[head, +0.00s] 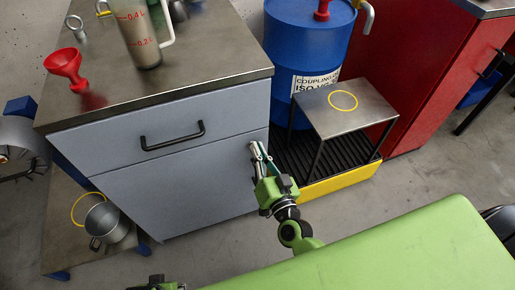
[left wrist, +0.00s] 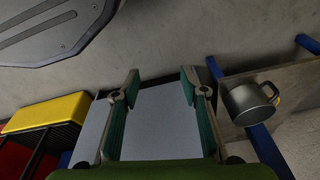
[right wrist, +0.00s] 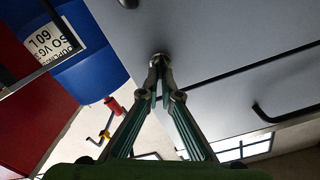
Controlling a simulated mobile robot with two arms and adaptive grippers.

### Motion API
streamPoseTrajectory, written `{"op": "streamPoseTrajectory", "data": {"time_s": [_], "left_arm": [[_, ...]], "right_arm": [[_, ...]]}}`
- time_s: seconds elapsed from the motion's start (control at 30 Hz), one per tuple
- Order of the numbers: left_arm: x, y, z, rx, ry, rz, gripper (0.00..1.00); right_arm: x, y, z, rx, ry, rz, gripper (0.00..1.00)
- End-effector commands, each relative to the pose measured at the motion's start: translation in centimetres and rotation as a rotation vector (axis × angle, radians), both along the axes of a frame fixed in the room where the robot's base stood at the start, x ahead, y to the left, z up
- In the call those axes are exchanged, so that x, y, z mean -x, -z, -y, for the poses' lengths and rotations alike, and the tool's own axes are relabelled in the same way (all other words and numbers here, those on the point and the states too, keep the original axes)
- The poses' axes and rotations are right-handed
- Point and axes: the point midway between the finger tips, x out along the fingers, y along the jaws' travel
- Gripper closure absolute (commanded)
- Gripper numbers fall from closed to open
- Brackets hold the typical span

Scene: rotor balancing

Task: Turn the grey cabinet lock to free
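The grey cabinet (head: 190,175) stands at centre left, with a drawer above and a larger front below. Its lock (right wrist: 158,57) shows in the right wrist view as a small round metal piece on the grey front, at my fingertips. My right gripper (head: 258,152) is at the cabinet's upper right edge. In the right wrist view its fingers converge and close around the lock; the fingertips hide much of it, and its turn angle cannot be read. My left gripper (left wrist: 160,75) is open and empty, with the grey cabinet surface and floor beyond its fingers.
A metal mug (head: 106,222) stands on a low board left of the cabinet. A jug (head: 135,35) and red funnel (head: 64,66) are on the cabinet top. A blue drum (head: 300,45), small metal stand (head: 365,118) and red cabinet (head: 420,70) are at right.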

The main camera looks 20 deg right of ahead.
Motion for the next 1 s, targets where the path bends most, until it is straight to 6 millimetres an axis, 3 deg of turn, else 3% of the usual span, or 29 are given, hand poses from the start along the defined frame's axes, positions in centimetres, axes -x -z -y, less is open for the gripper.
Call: {"op": "streamPoseTrajectory", "data": {"time_s": [0.47, 1.0], "left_arm": [[0.5, 1.6, 0.0, 0.000, 0.002, -0.008, 0.60], [-0.3, -0.3, 0.2, 0.002, -0.001, 0.004, 0.60]], "right_arm": [[0.0, 0.4, 0.5, -0.452, 0.001, -0.015, 1.00], [0.0, 1.1, 0.8, -0.919, 0.001, -0.030, 1.00]]}}
